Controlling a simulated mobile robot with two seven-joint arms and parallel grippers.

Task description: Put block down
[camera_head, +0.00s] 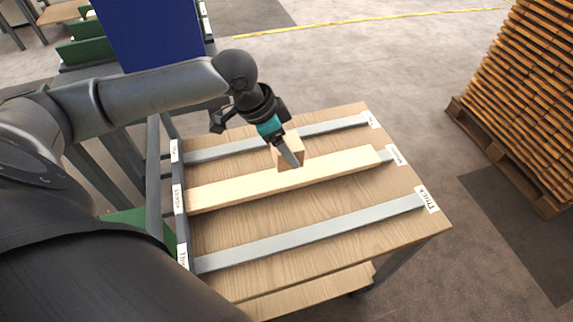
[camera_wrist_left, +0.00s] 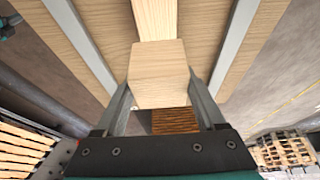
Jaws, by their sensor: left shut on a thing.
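A light wooden block (camera_head: 291,147) is held in my left gripper (camera_head: 288,156), above the wooden table near its far middle part. In the left wrist view the block (camera_wrist_left: 158,75) sits between the two fingers of the gripper (camera_wrist_left: 160,90), which are shut on it. A long pale wooden board (camera_head: 285,180) lies along the middle metal strip, and its end shows beyond the block in the wrist view (camera_wrist_left: 155,18). I cannot tell whether the block touches the board. My right gripper is not in view.
The table (camera_head: 330,215) also carries a far grey metal strip (camera_head: 225,149) and a near one (camera_head: 310,232), with labels at their ends. Wood between the strips is bare. A pallet stack (camera_head: 520,90) stands on the floor at right. A blue panel (camera_head: 152,32) stands behind.

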